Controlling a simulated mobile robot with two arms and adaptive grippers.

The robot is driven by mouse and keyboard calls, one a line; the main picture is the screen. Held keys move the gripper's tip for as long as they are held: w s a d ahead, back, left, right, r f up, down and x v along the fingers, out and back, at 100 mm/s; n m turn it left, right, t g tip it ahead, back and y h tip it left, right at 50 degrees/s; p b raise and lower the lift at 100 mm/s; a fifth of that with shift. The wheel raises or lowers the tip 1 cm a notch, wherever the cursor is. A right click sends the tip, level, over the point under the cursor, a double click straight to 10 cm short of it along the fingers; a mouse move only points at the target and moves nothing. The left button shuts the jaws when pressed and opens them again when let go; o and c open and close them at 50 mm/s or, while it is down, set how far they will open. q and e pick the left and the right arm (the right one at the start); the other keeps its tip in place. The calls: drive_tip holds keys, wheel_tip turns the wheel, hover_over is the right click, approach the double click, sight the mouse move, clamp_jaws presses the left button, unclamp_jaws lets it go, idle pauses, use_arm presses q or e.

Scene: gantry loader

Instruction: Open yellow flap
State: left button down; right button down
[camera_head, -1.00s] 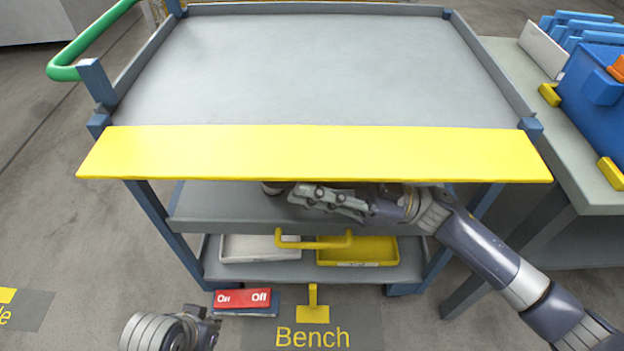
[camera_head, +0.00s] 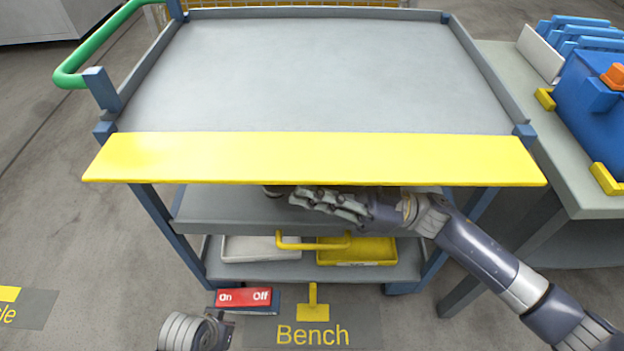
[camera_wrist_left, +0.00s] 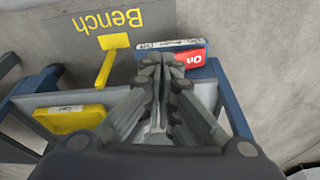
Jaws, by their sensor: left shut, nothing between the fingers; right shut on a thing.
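The yellow flap (camera_head: 315,158) is a long flat board along the front edge of the grey cart top (camera_head: 310,75). It sticks out toward me, roughly level with the top. My right gripper (camera_head: 300,198) comes in from the right just below the flap's near edge, fingers pointing left. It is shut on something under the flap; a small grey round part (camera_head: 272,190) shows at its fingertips. The flap hides part of this contact. My left gripper (camera_head: 222,322) is low in front of the cart, shut and empty. The left wrist view shows its closed fingers (camera_wrist_left: 160,65).
The cart's lower shelf holds a white tray (camera_head: 262,248) and a yellow tray (camera_head: 372,250). A red On/Off panel (camera_head: 244,297) is at the cart's foot. A side table (camera_head: 520,110) with a blue box (camera_head: 590,110) stands right. The cart top is bare.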

use_arm(q)
drive_tip(key=s+f+p, duration=0.3)
drive_tip(key=f, duration=0.9)
drive_tip(key=shift+s+a+f+g, duration=0.2)
drive_tip(key=shift+s+f+g, duration=0.1)
drive_tip(key=shift+s+g, duration=0.1)
use_arm(e)
drive_tip(key=shift+s+r+m+t, duration=0.15)
drive_tip(key=shift+r+m+t, duration=0.45)
drive_tip(key=shift+m, duration=0.5)
drive_tip(key=c, duration=1.9)
unclamp_jaws()
drive_tip(key=v, duration=1.2)
drive_tip(key=shift+f, duration=0.15)
